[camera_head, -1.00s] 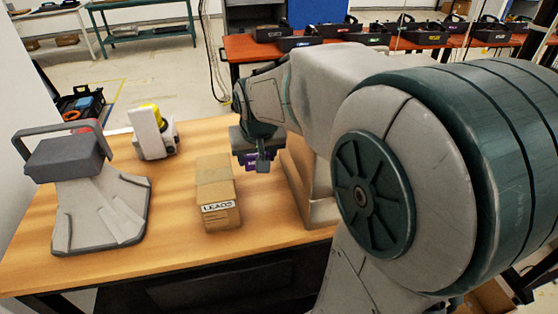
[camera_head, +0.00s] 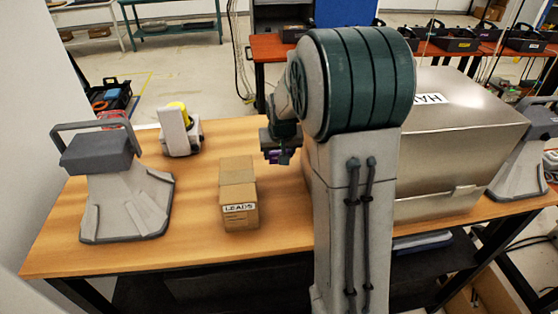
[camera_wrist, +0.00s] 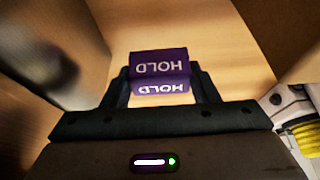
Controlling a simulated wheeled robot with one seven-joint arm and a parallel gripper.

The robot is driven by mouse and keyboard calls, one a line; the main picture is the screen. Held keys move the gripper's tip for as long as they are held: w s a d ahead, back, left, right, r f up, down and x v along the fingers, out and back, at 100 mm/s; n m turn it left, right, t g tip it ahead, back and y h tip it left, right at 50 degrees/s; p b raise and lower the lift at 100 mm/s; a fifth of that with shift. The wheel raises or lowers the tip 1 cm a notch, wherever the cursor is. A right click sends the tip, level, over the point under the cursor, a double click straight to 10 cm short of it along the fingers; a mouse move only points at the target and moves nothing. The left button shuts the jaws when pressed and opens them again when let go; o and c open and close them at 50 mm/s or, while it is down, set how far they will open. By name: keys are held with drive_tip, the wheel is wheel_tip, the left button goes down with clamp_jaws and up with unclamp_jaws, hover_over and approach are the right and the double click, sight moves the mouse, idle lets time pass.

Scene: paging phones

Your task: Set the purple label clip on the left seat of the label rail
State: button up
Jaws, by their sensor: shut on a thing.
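The purple label clip (camera_wrist: 160,64) is marked HOLD and sits between the fingers of my gripper (camera_wrist: 160,86) in the wrist view. My gripper is shut on it. In the head view my gripper (camera_head: 279,157) hangs above the wooden table, right of the LEADS box, and a little purple of the clip (camera_head: 275,154) shows at its tip. The wrist view shows bare wood beyond the clip. I cannot make out the label rail or its left seat in any view; my arm hides part of the table.
A cardboard box marked LEADS (camera_head: 239,197) stands left of my gripper. A grey handled device (camera_head: 125,200) and a white and yellow device (camera_head: 180,133) stand farther left. A large metal case (camera_head: 450,150) stands right of my arm. Bare table (camera_head: 190,235) lies in front.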

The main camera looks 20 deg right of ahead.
sight(279, 171)
drive_tip(key=shift+f+p, duration=0.4)
drive_tip(key=shift+f, duration=1.55)
drive_tip(key=shift+f, duration=0.2)
drive_tip(key=o, duration=1)
drive_tip(key=shift+r, duration=0.15)
